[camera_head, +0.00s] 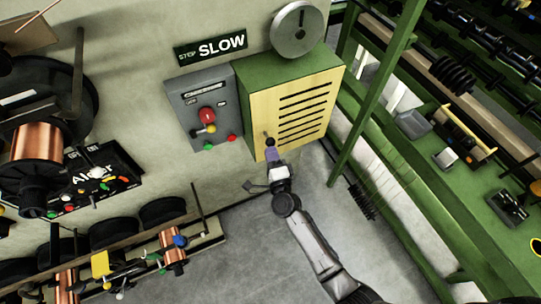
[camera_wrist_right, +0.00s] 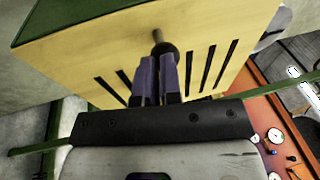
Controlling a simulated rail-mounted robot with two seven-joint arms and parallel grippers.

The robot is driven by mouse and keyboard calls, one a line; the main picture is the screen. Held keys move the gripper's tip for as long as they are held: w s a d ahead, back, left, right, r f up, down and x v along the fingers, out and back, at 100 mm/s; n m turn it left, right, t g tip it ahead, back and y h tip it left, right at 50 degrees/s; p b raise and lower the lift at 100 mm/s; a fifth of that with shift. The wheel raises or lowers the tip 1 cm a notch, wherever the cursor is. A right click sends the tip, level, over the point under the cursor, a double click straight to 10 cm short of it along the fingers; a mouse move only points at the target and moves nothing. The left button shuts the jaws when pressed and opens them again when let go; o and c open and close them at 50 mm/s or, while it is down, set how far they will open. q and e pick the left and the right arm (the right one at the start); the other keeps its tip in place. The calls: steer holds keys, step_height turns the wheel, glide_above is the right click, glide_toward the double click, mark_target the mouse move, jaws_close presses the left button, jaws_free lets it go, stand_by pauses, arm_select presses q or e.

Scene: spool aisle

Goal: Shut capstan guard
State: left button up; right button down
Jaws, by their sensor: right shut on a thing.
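The capstan guard (camera_head: 312,93) is a yellow slotted panel on the front of a green wall box (camera_head: 272,71). It lies close against the box in the head view, but I cannot tell whether a thin gap is left. A dark round knob (camera_head: 269,142) stands out near its lower left corner. My right gripper (camera_head: 273,153) reaches up from below and is shut on this knob. In the right wrist view, the purple fingers (camera_wrist_right: 156,74) close around the knob (camera_wrist_right: 162,47), with the yellow panel (camera_wrist_right: 95,50) behind. My left gripper is out of view.
A grey control box (camera_head: 203,110) with a red button is left of the green box. A round grey disc (camera_head: 299,29) is above it. A green rack (camera_head: 377,88) stands close on the right. Copper spools (camera_head: 36,148) are on the left. The grey floor below is open.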

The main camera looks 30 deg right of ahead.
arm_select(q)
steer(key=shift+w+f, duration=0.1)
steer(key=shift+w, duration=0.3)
arm_select(e)
steer(key=v, duration=1.4)
steer(key=shift+a, duration=0.25)
steer(key=shift+f, duration=0.1)
